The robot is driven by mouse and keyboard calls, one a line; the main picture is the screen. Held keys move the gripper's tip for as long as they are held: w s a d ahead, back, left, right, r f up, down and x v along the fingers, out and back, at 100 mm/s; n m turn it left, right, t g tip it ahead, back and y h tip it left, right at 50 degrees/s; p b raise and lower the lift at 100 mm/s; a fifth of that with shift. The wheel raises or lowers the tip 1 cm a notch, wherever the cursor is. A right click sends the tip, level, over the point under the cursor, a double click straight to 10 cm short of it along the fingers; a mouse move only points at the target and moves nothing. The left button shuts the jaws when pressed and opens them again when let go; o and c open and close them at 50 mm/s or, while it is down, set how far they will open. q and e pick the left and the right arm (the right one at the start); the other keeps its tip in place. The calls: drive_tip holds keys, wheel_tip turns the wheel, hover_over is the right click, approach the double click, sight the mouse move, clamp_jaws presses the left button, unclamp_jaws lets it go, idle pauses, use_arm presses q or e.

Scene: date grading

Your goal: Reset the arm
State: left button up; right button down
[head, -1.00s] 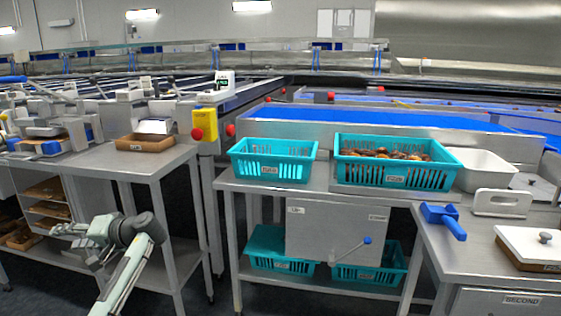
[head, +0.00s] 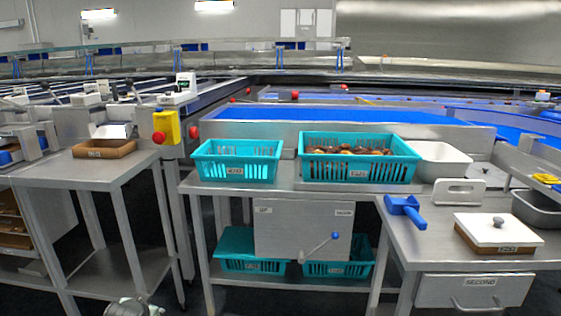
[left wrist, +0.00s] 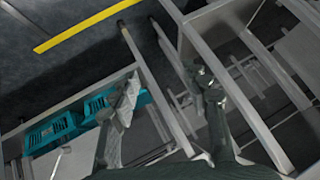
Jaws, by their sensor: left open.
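My left gripper (left wrist: 165,82) shows in the left wrist view with its two fingers wide apart and nothing between them. It hangs low, with table legs and the dark floor beyond it. In the head view only a grey piece of my left arm (head: 135,306) shows at the bottom edge; the gripper itself is out of that view. My right gripper is in neither view.
A left steel table (head: 80,172) holds a brown tray (head: 104,149). The middle table carries an empty-looking teal basket (head: 238,162) and one with dates (head: 358,170). A blue scoop (head: 407,211) and a white-lidded box (head: 498,231) lie right. Dark floor lies between tables.

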use_arm(q)
drive_tip(key=s+d+f+g, duration=0.2)
drive_tip(key=s+f, duration=0.6)
drive_tip(key=s, duration=0.5)
drive_tip(key=s+d+f+g+h, duration=0.1)
drive_tip(key=s+d+f+g, duration=0.1)
drive_tip(key=s+f, duration=0.6)
drive_tip(key=s+d+f+g, duration=0.2)
drive_tip(key=s+f, duration=0.6)
drive_tip(key=s, duration=1)
drive_tip(key=shift+d+h, duration=0.4)
drive_tip(key=shift+d, duration=0.85)
